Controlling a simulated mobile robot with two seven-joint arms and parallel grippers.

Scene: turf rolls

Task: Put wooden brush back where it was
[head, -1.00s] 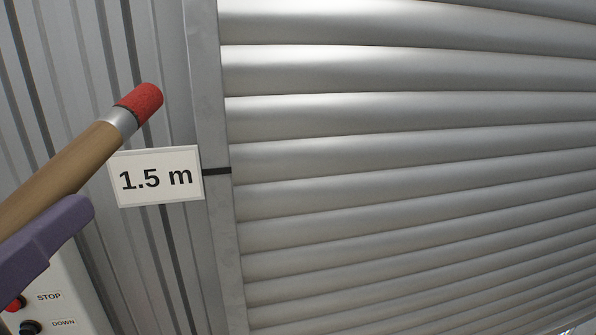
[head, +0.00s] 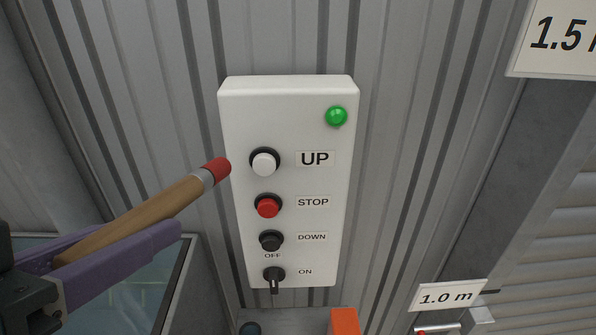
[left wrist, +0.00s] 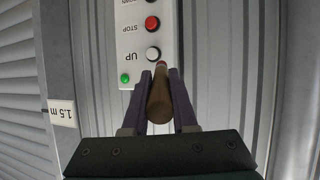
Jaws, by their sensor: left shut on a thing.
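The wooden brush (head: 150,210) shows as a light brown handle with a metal band and a red end. My left gripper (head: 140,232), with purple fingers, is shut on it. The handle slants up to the right, and its red end appears close to the left edge of the control box, beside the UP button; I cannot tell whether it touches. In the left wrist view the brush (left wrist: 160,100) lies between the two fingers and points toward the box. The rest of the brush is hidden, and its former place cannot be made out. My right gripper is not in view.
A white control box (head: 238,102) with UP, STOP and DOWN buttons, a switch and a lit green lamp hangs on the corrugated wall (head: 400,130). A glass-topped case (head: 180,285) is at lower left. An orange object (head: 344,321) is at bottom centre. The slatted shutter (head: 565,240) is at right.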

